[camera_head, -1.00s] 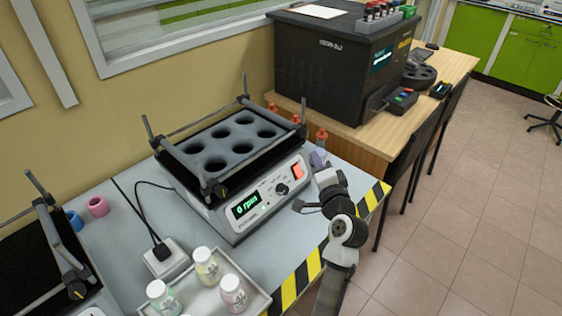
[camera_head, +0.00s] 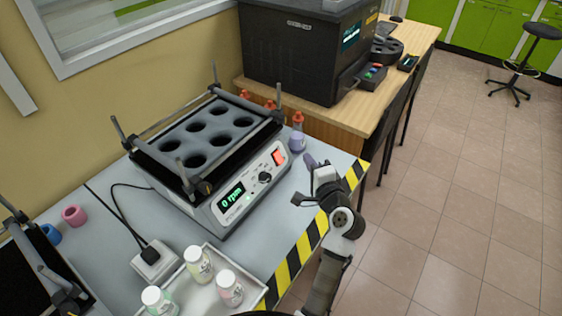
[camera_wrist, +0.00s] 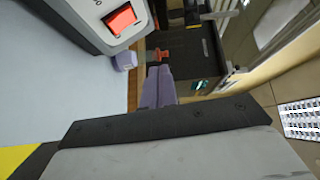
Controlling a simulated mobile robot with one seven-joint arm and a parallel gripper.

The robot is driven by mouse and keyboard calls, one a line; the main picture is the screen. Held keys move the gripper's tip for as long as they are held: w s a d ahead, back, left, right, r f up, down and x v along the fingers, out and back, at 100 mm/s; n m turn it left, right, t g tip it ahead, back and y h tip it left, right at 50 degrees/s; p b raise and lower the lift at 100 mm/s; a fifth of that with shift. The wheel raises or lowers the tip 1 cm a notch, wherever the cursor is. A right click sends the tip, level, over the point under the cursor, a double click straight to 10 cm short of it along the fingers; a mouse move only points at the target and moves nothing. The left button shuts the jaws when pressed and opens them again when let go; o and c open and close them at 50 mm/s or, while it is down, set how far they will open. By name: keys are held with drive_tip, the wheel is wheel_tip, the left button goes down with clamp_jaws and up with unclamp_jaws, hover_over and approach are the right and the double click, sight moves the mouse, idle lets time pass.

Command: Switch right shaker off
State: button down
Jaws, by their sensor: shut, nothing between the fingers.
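The right shaker (camera_head: 215,150) stands on the grey bench with a black tray of round holes on top. Its display (camera_head: 232,196) reads 0 rpm in green. Its red rocker switch (camera_head: 279,157) is at the right end of the front panel and looks lit. The switch also shows at the top of the wrist view (camera_wrist: 122,19). My gripper (camera_head: 310,160) is to the right of the switch, apart from it, over the bench's right end. Its purple fingers (camera_wrist: 158,86) are together with nothing between them.
Orange-capped bottles, one of them (camera_head: 297,138) near the gripper, stand behind the shaker. A tray (camera_head: 255,292) of small bottles is in front. Part of another shaker (camera_head: 25,275) is at the left. A striped bench edge (camera_head: 300,250) and open floor lie to the right.

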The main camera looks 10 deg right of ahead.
drive_tip(key=w+a+f+b, duration=0.2)
drive_tip(key=w+a+f, duration=0.2)
drive_tip(key=shift+w+a+f, duration=0.2)
drive_tip(key=shift+w, duration=0.05)
idle(2.1)
drive_tip(key=shift+w+a+f, duration=0.2)
drive_tip(key=shift+a, duration=0.05)
drive_tip(key=shift+w+a+f, duration=0.15)
drive_tip(key=shift+w+f, duration=0.05)
idle(0.8)
drive_tip(key=shift+s+d+r, duration=0.45)
idle(0.4)
drive_tip(key=s+d+r+p, duration=0.2)
drive_tip(key=s, duration=0.1)
drive_tip(key=shift+d+r, duration=0.4)
